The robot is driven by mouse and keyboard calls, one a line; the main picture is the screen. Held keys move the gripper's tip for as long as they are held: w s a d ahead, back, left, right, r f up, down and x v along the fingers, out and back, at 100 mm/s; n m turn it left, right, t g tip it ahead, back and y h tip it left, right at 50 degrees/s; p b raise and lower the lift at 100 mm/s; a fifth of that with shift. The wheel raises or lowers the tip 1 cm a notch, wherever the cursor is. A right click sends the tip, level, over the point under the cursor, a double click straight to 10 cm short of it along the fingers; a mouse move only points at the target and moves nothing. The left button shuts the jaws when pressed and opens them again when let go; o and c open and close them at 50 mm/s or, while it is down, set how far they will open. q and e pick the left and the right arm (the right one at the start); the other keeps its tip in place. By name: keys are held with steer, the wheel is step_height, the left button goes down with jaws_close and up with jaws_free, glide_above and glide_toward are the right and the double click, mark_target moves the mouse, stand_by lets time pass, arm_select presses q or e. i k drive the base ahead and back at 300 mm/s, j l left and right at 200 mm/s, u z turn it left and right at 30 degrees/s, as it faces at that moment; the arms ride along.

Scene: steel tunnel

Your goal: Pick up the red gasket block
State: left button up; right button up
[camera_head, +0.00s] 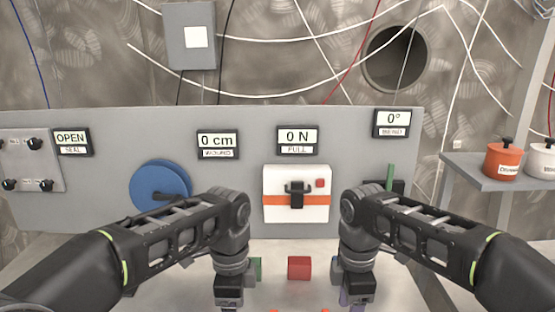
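The red gasket block (299,268) sits on the pale work surface (290,295), between my two grippers and in front of the white box. My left gripper (229,301) points down to the left of the block, apart from it. My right gripper (357,299) points down to the right of the block, also apart from it. The fingertips of both are too dark and too close to the bottom edge to show whether they are open or shut.
A grey panel (240,180) behind carries a blue wheel (160,187), a white box (312,212) and displays. A shelf (490,175) with pots stands right.

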mark_target(299, 268)
steer(key=k, duration=0.9)
